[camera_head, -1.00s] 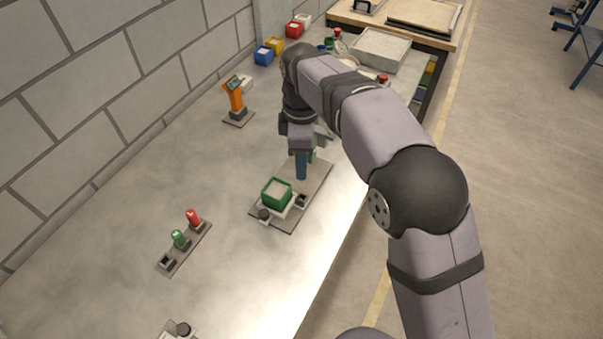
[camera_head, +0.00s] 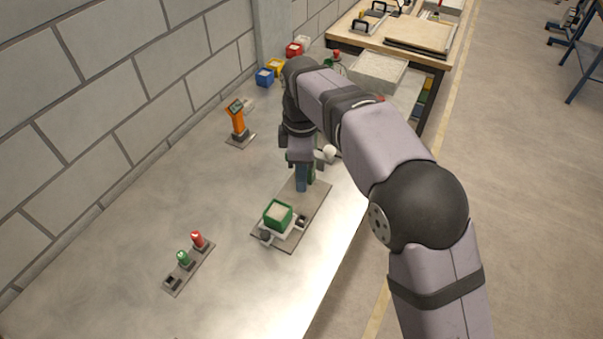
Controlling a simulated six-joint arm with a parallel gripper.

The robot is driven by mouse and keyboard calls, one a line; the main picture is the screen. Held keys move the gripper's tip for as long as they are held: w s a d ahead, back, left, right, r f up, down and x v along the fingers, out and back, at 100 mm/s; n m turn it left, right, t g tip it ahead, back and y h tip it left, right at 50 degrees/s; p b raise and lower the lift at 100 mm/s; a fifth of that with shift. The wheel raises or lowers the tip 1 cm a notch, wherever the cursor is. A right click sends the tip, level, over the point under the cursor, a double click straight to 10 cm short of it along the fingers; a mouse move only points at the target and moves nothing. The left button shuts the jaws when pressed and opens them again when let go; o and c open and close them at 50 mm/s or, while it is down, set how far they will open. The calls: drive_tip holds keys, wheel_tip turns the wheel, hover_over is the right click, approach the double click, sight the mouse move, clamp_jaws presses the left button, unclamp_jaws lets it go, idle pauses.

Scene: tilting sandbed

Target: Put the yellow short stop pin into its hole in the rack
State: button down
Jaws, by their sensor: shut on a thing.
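The rack (camera_head: 176,277) is a narrow grey strip at the lower left. It holds a red pin (camera_head: 197,238) and a green pin (camera_head: 183,258). The dark hole (camera_head: 172,282) at its near end stands empty. My gripper (camera_head: 302,186) points down over the far part of the sandbed's base plate (camera_head: 287,240), well to the right of the rack and beyond it. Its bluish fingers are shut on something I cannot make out. I cannot see the yellow short stop pin. A green part (camera_head: 312,174) shows just behind the fingers.
A green box of sand (camera_head: 278,214) sits on the near part of the base plate, with dark knobs beside it. An orange device (camera_head: 237,118) stands near the wall. Coloured bins (camera_head: 265,77) are at the back. The table between rack and plate is clear.

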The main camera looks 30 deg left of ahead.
drive_tip(key=s+a+f+n+p, duration=0.25)
drive_tip(key=s+a, duration=0.25)
drive_tip(key=s, duration=0.5)
drive_tip(key=s+a+f+n+p, duration=0.2)
drive_tip(key=s+a+f+p, duration=0.15)
drive_tip(key=s, duration=0.65)
drive_tip(key=s+a+f+n+p, duration=0.25)
drive_tip(key=s+a, duration=0.35)
drive_tip(key=s, duration=0.4)
drive_tip(key=a+r+m, duration=0.2)
drive_tip(key=a+m, duration=0.3)
drive_tip(key=m, duration=0.2)
drive_tip(key=shift+s+a+r, duration=0.15)
drive_tip(key=shift+s+a, duration=0.05)
drive_tip(key=shift+a, duration=0.2)
drive_tip(key=shift+f+b, duration=1.55)
drive_tip(key=shift+f, duration=1.4)
